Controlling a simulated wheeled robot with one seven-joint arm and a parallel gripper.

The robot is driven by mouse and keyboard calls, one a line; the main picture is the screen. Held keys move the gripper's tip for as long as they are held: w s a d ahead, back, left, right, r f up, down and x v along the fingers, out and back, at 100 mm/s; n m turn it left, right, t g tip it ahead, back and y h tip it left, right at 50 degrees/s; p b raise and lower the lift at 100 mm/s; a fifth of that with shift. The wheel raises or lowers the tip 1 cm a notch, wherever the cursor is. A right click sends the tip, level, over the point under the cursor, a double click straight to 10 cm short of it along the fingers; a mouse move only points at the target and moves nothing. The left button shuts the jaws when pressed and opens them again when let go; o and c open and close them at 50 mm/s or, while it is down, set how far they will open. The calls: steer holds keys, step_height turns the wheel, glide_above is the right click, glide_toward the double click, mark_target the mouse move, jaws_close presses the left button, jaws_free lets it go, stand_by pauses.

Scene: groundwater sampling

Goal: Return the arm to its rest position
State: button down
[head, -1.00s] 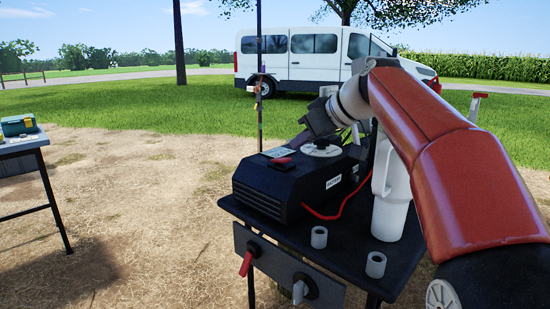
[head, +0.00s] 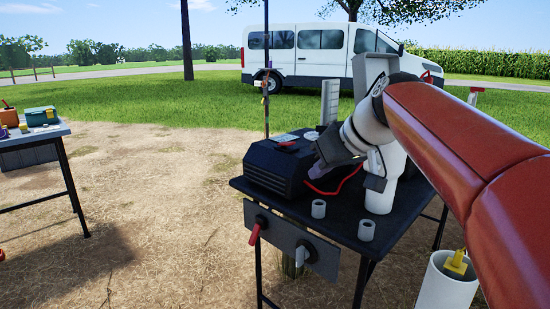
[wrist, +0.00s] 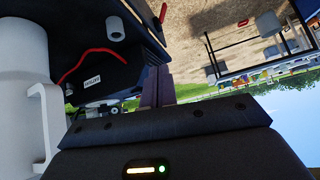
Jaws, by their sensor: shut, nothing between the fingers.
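My gripper (head: 316,167) is beside the right end of the black box, above the black table (head: 340,226), with its fingers pointing left. Its narrow purple-grey fingers are together and empty; they also show in the wrist view (wrist: 160,86). My orange-red arm reaches in from the right edge of the head view, bent at a white wrist joint. The arm hides part of the table's right side and part of a white jug (head: 380,198).
The black box (head: 265,168) with a red cable and two grey cups (head: 318,208) (head: 366,230) are on the table. A white bucket (head: 443,288) stands lower right. Another table (head: 30,136) is at left. Dry ground between the tables is clear.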

steer(key=s+d+f+m+h, duration=0.2)
steer(key=s+d+f+m, duration=0.1)
steer(key=s+f, duration=0.7)
steer(key=s+d+f+m+g+h, duration=0.1)
steer(key=s+d+f+m+h, duration=0.2)
steer(key=s+f, duration=0.8)
steer(key=s, duration=0.2)
steer(key=shift+s+d+f, duration=0.3)
steer(key=shift+d, duration=0.1)
